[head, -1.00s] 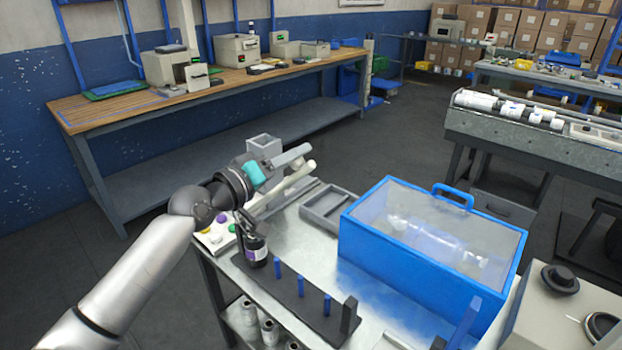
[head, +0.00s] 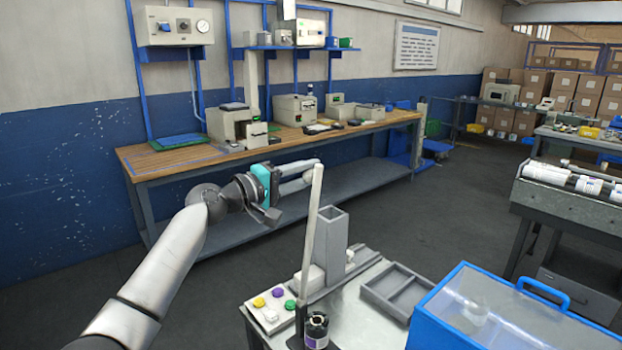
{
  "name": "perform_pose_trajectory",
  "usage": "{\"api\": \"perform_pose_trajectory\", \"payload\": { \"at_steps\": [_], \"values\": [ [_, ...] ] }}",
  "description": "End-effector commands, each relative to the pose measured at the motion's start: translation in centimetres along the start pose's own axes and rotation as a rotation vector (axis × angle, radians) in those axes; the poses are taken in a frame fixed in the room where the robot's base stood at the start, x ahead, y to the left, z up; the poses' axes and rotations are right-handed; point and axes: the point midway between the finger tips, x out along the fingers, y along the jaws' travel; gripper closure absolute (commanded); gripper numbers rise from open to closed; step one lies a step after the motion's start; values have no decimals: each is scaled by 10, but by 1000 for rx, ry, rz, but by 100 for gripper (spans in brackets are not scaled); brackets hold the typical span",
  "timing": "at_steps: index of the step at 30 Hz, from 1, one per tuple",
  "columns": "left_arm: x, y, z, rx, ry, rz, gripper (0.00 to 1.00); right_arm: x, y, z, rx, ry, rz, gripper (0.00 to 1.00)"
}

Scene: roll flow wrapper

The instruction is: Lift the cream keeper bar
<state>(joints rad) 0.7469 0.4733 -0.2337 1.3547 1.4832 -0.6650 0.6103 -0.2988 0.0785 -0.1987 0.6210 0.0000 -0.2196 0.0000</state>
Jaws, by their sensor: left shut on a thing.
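The cream keeper bar (head: 311,225) stands nearly upright, leaning slightly, in the head view. Its lower end meets a dark mount at the near edge of the steel table (head: 352,318). My left gripper (head: 308,177) reaches in from the left and is shut on the bar close to its top end. The fingertips partly overlap the bar there, so the exact grip is hard to see. My right gripper is not in view.
A button panel (head: 268,312) with yellow, purple and green buttons sits left of the bar's foot. A dark bottle (head: 316,328) stands beside it. A grey tray (head: 385,302) and a blue clear-lidded box (head: 425,328) lie right. A wooden workbench (head: 170,158) stands behind.

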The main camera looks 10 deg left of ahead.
Motion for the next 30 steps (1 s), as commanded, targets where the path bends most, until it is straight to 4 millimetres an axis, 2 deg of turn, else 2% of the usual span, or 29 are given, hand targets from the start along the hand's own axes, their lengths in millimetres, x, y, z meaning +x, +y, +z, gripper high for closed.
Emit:
{"api": "perform_pose_trajectory", "payload": {
  "at_steps": [12, 13, 18, 21, 30],
  "values": [
    [0, -2, -1, -9, 0, -3, 100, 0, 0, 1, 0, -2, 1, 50],
    [0, -2, -1, -9, 0, -3, 64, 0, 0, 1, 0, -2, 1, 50],
    [0, -1, -1, -8, 0, -2, 45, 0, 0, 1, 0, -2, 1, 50],
    [0, -1, -1, -8, -1, -2, 35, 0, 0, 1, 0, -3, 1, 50],
    [-2, -1, -1, -7, 0, -1, 35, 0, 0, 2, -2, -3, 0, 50]
  ]
}}
